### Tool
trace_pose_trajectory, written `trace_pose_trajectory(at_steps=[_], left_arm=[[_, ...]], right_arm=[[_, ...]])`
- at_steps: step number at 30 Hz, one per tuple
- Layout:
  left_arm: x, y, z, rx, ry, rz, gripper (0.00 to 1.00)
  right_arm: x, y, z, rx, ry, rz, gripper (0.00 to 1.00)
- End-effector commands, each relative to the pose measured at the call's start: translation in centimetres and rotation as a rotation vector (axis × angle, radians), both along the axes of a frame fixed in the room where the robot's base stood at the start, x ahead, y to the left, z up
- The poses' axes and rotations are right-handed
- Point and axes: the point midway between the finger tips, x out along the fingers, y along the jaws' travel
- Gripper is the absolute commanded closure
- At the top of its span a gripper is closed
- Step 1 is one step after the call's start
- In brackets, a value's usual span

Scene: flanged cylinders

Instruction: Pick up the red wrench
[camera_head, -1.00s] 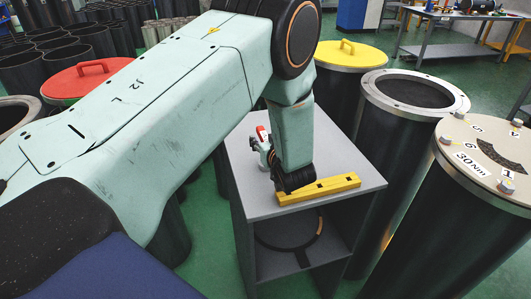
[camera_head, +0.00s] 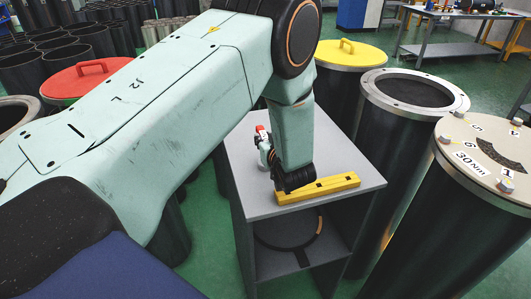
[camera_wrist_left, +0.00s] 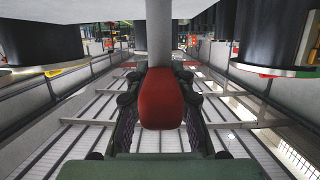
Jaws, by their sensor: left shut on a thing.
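The red wrench shows as a small red end (camera_head: 261,129) above the grey cabinet top, just left of my left forearm. In the left wrist view its red handle (camera_wrist_left: 161,98) lies between the fingers, with a grey shaft (camera_wrist_left: 159,35) running up the picture. My left gripper (camera_head: 266,152) is shut on the wrench, partly hidden behind my wrist in the head view. It also shows in the left wrist view (camera_wrist_left: 160,105), with a finger on each side of the handle. I cannot tell whether the wrench touches the cabinet top. My right gripper is out of view.
A yellow bar-shaped tool (camera_head: 318,188) lies on the grey cabinet top (camera_head: 345,165) close to my wrist. Large dark cylinders stand around, one with a yellow lid (camera_head: 345,56), one open (camera_head: 412,92), one with a beige lid (camera_head: 485,150). A red-lidded cylinder (camera_head: 90,76) is behind my arm.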

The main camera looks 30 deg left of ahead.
Motion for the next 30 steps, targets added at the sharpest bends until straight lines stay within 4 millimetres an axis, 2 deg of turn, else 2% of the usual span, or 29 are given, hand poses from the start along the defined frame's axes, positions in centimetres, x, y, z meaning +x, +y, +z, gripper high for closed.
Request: trace_pose_trajectory(at_steps=[14,19,27,30], left_arm=[[0.1,0.0,0.7,0.001,-0.005,0.000,1.00],[0.1,0.0,2.6,0.002,-0.006,-0.001,1.00],[0.1,0.0,7.5,0.002,-0.007,-0.001,1.00],[0.1,0.0,8.8,0.001,-0.005,0.000,1.00]], right_arm=[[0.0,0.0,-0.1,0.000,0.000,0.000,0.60],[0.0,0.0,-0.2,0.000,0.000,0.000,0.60],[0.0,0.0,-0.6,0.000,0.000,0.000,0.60],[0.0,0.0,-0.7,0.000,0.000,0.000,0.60]])
